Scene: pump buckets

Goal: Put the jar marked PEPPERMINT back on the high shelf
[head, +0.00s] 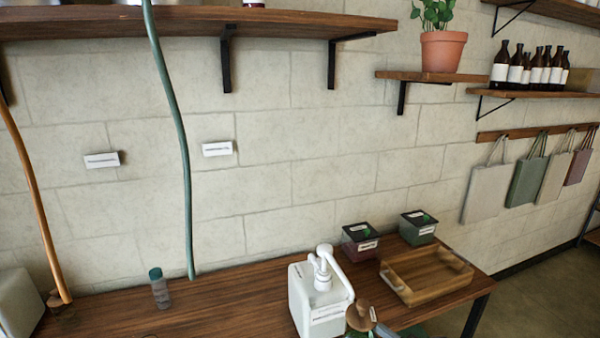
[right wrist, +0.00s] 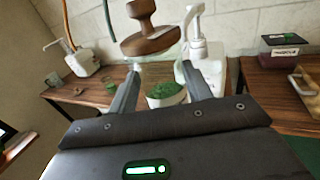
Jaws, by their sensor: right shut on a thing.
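A clear glass jar with a knobbed wooden lid (right wrist: 148,38) and green leaves (right wrist: 165,91) inside stands between the fingers of my right gripper (right wrist: 161,78), which is shut on it. I cannot read any marking on the jar. The high shelf (head: 180,24) runs along the wall at the top left of the head view. Only the bottoms of things on it show, cut off by the frame. My left gripper is not in view.
A white pump bottle (head: 306,300) stands on the wooden worktop (head: 225,300) close to the jar. Behind are two dark-lidded boxes (head: 361,240) and a wooden tray (head: 425,274). A green hose (head: 176,120) and an orange hose (head: 28,165) hang before the wall.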

